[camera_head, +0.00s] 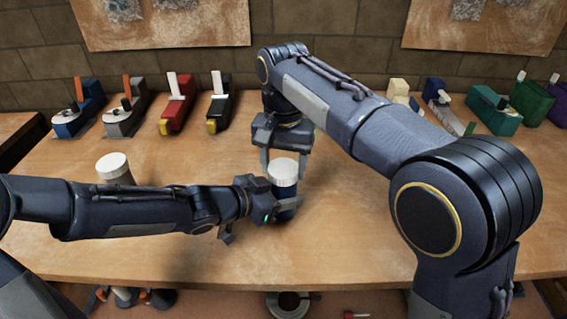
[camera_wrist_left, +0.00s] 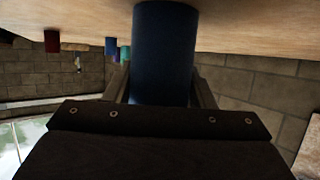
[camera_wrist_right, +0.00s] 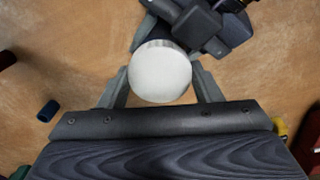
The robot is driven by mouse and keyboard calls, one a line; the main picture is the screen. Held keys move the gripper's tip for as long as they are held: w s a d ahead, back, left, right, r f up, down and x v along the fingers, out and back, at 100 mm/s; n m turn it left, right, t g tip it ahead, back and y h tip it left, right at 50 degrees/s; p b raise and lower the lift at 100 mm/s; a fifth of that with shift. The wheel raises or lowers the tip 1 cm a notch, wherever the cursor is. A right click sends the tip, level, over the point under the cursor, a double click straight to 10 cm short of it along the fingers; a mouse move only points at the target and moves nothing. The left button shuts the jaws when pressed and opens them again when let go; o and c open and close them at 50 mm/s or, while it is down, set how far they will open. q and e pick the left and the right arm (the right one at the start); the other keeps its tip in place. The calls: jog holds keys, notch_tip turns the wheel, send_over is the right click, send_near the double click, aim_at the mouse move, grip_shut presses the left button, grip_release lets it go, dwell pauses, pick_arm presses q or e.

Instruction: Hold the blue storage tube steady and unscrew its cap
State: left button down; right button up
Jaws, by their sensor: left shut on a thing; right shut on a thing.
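The blue storage tube (camera_head: 285,205) stands upright on the workbench with its white cap (camera_head: 283,168) on top. My left gripper (camera_head: 274,197) comes in level from the left and is shut on the tube's body; in the left wrist view the blue body (camera_wrist_left: 165,50) fills the space between the fingers. My right gripper (camera_head: 284,170) points down from above and is shut on the cap. In the right wrist view the round white cap (camera_wrist_right: 160,72) sits between the fingers. The cap hides most of the tube's body there.
Another white-capped container (camera_head: 113,167) stands at the left, partly hidden behind my left arm. Several coloured tool-like blocks, among them a red one (camera_head: 176,106) and a teal one (camera_head: 493,110), line the back of the wooden workbench (camera_head: 200,260). The bench around the tube is clear.

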jog(key=shift+n, duration=0.3)
jog(key=o, duration=1.1)
jog(key=shift+r, duration=2.35)
jog(key=shift+c, duration=0.5)
notch_tip(320, 180, up, 3)
jog(key=shift+m, duration=1.1)
jog(key=shift+f, duration=3.9)
